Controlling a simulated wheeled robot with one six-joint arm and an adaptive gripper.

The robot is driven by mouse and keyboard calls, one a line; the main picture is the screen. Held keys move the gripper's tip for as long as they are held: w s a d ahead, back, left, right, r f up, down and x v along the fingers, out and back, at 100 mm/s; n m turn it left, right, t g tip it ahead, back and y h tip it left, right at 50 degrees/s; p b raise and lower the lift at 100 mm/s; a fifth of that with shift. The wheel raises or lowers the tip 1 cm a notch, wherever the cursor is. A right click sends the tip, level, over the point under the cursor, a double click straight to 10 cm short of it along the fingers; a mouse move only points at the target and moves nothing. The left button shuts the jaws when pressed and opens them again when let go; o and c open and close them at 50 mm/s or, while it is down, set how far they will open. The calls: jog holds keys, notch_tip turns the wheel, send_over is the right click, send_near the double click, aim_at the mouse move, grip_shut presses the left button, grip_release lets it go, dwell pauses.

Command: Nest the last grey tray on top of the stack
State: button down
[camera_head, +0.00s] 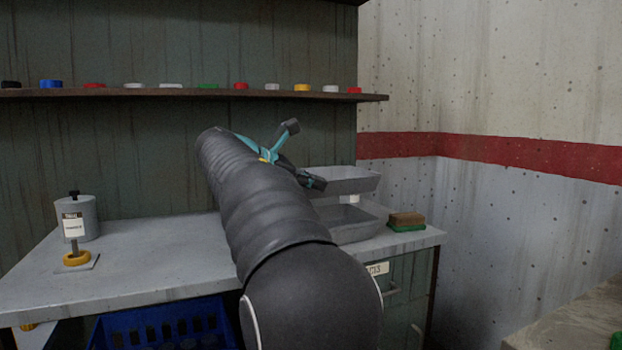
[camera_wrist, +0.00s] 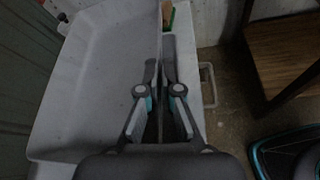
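A grey tray (camera_head: 345,181) is level above the right end of the bench, and it fills the left of the wrist view (camera_wrist: 105,75). Its near wall runs between the fingers of my gripper (camera_wrist: 160,72), which look shut on that wall. In the head view my gripper (camera_head: 313,182) is at the tray's left side, partly hidden by my arm. Below is another grey tray or the stack (camera_head: 358,223), standing on the bench. A gap shows between the two. How many trays are in the stack cannot be told.
A brown and green block (camera_head: 407,220) lies on the bench (camera_head: 180,258) just right of the stack. A grey weight-like cylinder (camera_head: 82,215) and a yellow ring (camera_head: 77,258) stand at the left. A shelf (camera_head: 200,93) with small coloured items runs above. A blue crate (camera_head: 160,325) is underneath.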

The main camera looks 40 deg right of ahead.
jog(key=shift+f, duration=0.75)
jog(key=shift+f+b, duration=1.4)
jog(key=shift+f, duration=0.3)
jog(key=shift+a+p, duration=0.1)
jog(key=shift+p, duration=0.75)
jog(key=shift+f+b, duration=0.7)
jog(key=shift+f, duration=1.15)
dwell(0.4)
jog(key=c, duration=1.2)
grip_release()
jog(key=shift+c, duration=0.2)
jog(key=shift+c, duration=0.8)
